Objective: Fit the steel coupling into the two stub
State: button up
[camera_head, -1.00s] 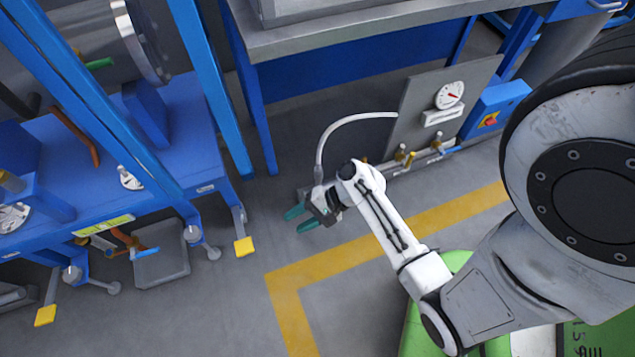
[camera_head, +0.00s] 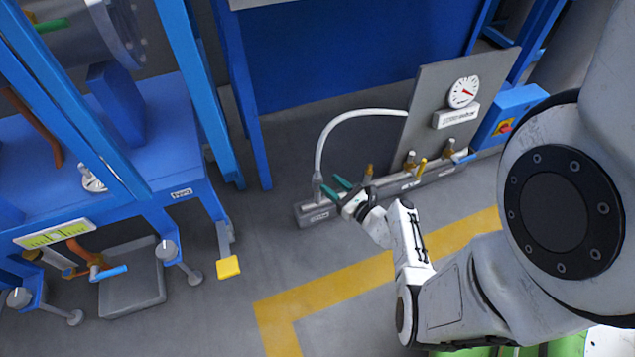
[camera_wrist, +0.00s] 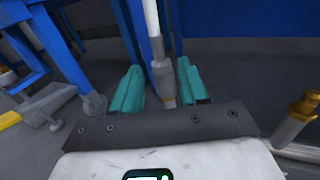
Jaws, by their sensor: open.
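The steel coupling (camera_head: 318,188) is a grey metal fitting at the lower end of a white hose (camera_head: 350,115). It stands upright at the left end of a low grey manifold (camera_head: 318,215) on the floor. My gripper (camera_head: 335,187) is open, with its green fingers reaching to the coupling. In the wrist view, the coupling (camera_wrist: 161,72) stands between the two spread fingers of my gripper (camera_wrist: 160,72), with the right finger close to it. The manifold carries several stubs, among them a brass one (camera_head: 368,172) right of my gripper. I cannot read their numbers.
A grey panel (camera_head: 435,90) with a gauge (camera_head: 463,92) rises behind the manifold, and the hose runs to it. A blue box (camera_head: 505,120) stands right of it. A blue frame (camera_head: 165,150) stands left. Grey floor with a yellow line (camera_head: 340,285) is clear in front.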

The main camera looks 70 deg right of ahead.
aim_at(319, 175)
jog(key=shift+b+x, duration=1.2)
jog(key=shift+x, duration=2.25)
jog(key=shift+r, duration=0.1)
jog(key=shift+c, duration=0.2)
grip_shut()
